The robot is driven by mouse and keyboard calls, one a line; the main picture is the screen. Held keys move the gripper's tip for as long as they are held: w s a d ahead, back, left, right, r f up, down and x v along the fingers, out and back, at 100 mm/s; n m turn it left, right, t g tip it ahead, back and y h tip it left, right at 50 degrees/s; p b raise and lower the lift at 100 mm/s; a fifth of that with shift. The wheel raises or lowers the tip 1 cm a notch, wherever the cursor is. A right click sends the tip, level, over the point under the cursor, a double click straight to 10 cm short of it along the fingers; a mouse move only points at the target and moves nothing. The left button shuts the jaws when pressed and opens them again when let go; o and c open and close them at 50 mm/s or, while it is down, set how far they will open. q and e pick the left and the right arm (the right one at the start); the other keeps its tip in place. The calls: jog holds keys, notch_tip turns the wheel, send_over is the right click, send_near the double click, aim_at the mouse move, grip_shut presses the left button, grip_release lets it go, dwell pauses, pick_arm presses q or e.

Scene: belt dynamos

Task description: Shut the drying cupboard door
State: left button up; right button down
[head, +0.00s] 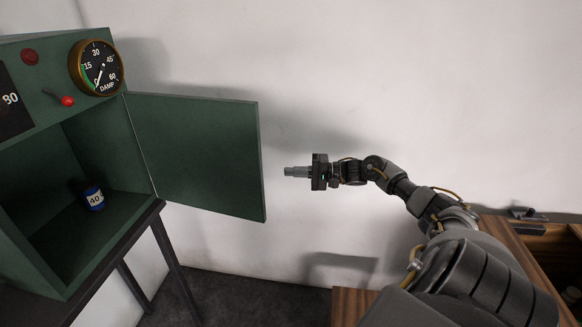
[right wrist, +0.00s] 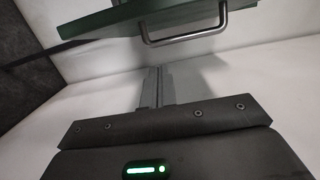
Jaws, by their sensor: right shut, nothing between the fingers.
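The green drying cupboard (head: 60,140) stands at the left of the head view. Its door (head: 200,155) hangs wide open on the right side, swung out toward the right. My right gripper (head: 287,171) is shut and empty, a short way right of the door's free edge and apart from it. In the right wrist view the shut fingers (right wrist: 159,88) point toward the door (right wrist: 135,18), whose metal handle (right wrist: 185,35) shows at the top. The handle is hidden in the head view. My left gripper is not in view.
A blue jar labelled 40 (head: 94,197) stands inside the cupboard. A dial (head: 96,67) and a red-tipped lever (head: 66,101) sit on its front above. The cupboard rests on a dark stand (head: 150,222). A wooden cabinet (head: 520,250) is at the right. A white wall is behind.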

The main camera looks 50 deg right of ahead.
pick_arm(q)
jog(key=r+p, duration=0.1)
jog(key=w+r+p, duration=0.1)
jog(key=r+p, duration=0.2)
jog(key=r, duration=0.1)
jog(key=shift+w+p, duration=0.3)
pick_arm(e)
jog(key=w+a, duration=0.4)
jog(key=a, duration=0.4)
jog(key=shift+a, duration=0.25)
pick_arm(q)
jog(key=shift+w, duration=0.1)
pick_arm(e)
jog(key=shift+a, duration=0.1)
